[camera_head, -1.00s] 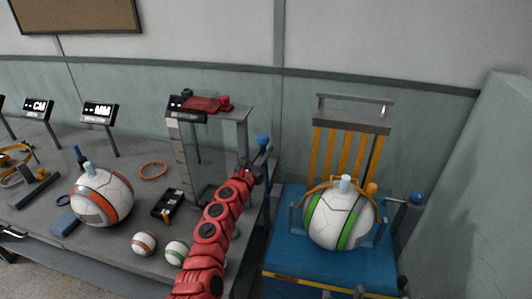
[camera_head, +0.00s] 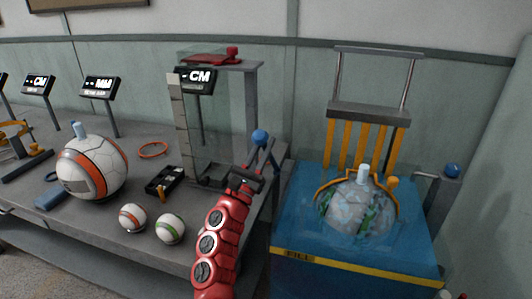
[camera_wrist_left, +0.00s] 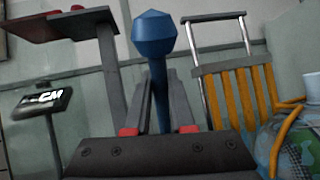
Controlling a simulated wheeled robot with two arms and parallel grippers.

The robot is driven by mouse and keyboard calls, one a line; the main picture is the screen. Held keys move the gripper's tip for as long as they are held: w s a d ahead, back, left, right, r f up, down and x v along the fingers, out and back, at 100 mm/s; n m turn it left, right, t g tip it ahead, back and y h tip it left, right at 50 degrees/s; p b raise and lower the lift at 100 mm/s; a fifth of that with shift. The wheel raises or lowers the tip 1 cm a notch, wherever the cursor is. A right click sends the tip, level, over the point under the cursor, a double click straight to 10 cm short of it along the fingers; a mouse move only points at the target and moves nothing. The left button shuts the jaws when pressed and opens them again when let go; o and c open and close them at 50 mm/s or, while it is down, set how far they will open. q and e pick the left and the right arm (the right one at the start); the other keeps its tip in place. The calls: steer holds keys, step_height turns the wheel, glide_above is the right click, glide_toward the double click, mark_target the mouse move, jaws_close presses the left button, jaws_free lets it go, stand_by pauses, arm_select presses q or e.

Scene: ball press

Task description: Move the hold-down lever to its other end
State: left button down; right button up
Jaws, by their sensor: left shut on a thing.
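A lever with a blue ball knob (camera_head: 260,137) stands between the grey table and the blue tank. In the wrist view its blue shaft (camera_wrist_left: 184,90) rises between my fingers and looks nearly upright, with the knob above them. My left gripper (camera_head: 254,165) is shut on this lever below the knob. A second blue knob (camera_head: 452,170) stands at the tank's right side. A ball (camera_head: 358,207) sits in the blue tank (camera_head: 300,232) under an orange band, mottled blue, white and green. The lever's base is hidden by my arm. My right gripper is not in view.
A clear column stand with a CM display (camera_head: 196,78) is just left of the lever. An orange-slatted frame (camera_head: 367,140) rises behind the ball. A large orange-white ball (camera_head: 93,169) and two small balls lie on the table (camera_head: 60,210).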

arm_select(q)
steer(key=shift+s+f, duration=0.15)
steer(key=shift+f, duration=0.1)
steer(key=c, duration=0.8)
jaws_free()
steer(key=shift+r, duration=0.1)
steer(key=shift+o, duration=0.2)
steer(key=v, duration=1.7)
steer(key=shift+p, duration=0.45)
steer(key=shift+s, duration=0.1)
